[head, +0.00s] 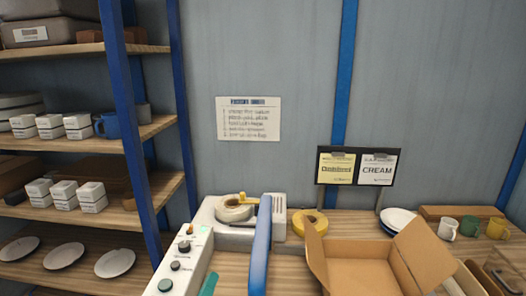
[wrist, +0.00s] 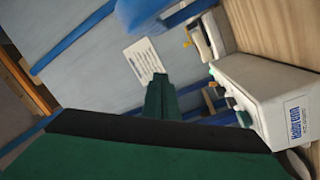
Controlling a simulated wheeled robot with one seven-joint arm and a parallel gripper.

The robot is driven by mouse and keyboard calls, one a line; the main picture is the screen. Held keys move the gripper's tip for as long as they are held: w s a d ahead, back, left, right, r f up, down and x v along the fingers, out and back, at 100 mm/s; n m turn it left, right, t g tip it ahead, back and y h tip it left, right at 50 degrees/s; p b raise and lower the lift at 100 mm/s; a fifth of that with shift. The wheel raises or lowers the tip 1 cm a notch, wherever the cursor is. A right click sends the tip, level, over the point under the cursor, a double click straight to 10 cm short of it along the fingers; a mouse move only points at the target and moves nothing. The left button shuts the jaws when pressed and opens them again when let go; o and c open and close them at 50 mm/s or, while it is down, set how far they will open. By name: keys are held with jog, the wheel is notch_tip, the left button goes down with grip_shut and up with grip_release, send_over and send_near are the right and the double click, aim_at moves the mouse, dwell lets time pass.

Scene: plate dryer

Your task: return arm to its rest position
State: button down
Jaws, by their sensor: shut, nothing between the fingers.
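My gripper (wrist: 160,80) shows in the wrist view as narrow green fingers standing up from a wide green and black body. The fingers are together with nothing between them. They point toward the wall sign (wrist: 145,60) and are apart from the white machine (wrist: 270,95) on the right. In the head view, a small green piece (head: 208,285) shows at the bottom edge, beside the white control box (head: 180,260); I cannot tell whether it is part of my gripper. The rest of my arm is not clearly visible.
An open cardboard box (head: 365,265) is on the bench, with white plates (head: 398,220) and mugs (head: 446,229) behind. Blue-posted shelves (head: 130,130) hold small boxes and plates at left.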

jog(key=s+d+f+n+y, duration=0.1)
jog(key=s+d+f+y, duration=0.1)
jog(key=s+d+f, duration=0.3)
jog(key=s+d+f+n+g+y, duration=0.1)
jog(key=s+d+f+y, duration=0.15)
jog(key=f, duration=0.45)
jog(key=s+d+f+n+y, duration=0.1)
jog(key=s+d+f, duration=0.25)
jog(key=f, duration=0.25)
jog(key=s+f+m, duration=0.1)
jog(key=s+m, duration=0.2)
jog(key=s, duration=0.5)
jog(key=s+d+f+m+g+h, duration=0.1)
jog(key=s+m, duration=0.3)
jog(key=s, duration=0.5)
jog(key=s+d+f+m+g, duration=0.1)
jog(key=s+m, duration=0.3)
jog(key=s, duration=0.4)
jog(key=shift+s+f, duration=0.3)
jog(key=shift+f, duration=0.5)
jog(key=shift+h, duration=0.25)
